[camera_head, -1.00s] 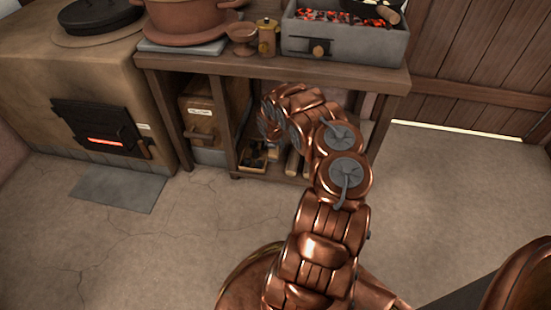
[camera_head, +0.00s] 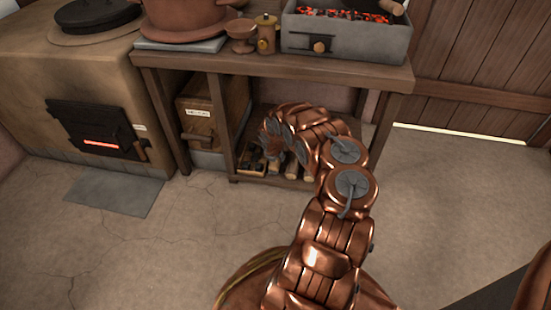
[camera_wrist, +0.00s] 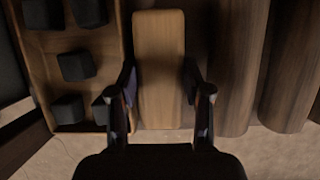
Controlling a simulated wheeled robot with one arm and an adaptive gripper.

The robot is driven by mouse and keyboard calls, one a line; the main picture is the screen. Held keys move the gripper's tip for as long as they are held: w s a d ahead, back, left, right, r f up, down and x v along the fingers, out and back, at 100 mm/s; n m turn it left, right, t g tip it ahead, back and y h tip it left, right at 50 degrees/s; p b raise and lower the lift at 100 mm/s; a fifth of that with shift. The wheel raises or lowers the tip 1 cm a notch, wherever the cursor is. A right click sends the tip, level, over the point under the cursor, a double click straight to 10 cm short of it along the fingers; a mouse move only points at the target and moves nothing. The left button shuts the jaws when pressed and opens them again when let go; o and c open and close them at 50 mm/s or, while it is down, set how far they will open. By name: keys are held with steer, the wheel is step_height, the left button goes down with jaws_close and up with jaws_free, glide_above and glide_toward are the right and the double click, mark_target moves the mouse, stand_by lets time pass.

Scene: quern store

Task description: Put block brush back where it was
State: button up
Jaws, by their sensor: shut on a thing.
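The block brush (camera_wrist: 160,65) shows in the wrist view as a long pale wooden block with a rounded end. My gripper (camera_wrist: 161,85) is shut on it, with one dark finger at each side. Its bristles are out of sight. Behind or below it are a wooden tray (camera_wrist: 125,30) of dark lumps on the left and brown logs (camera_wrist: 236,70) on the right. In the head view my arm reaches into the open shelf under the workbench (camera_head: 240,62), and it hides the gripper and the brush.
The stove (camera_head: 60,90) stands at the left, with a grey mat (camera_head: 110,190) before it. A labelled wooden bin (camera_head: 198,118) fills the bay left of the shelf. A brazier with glowing coals (camera_head: 345,40) and pots stand on the bench. Bench posts flank my arm. The front floor is clear.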

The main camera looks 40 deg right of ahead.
steer(key=o, duration=1.2)
steer(key=shift+r, duration=0.2)
steer(key=p+v, duration=0.8)
steer(key=v, duration=0.4)
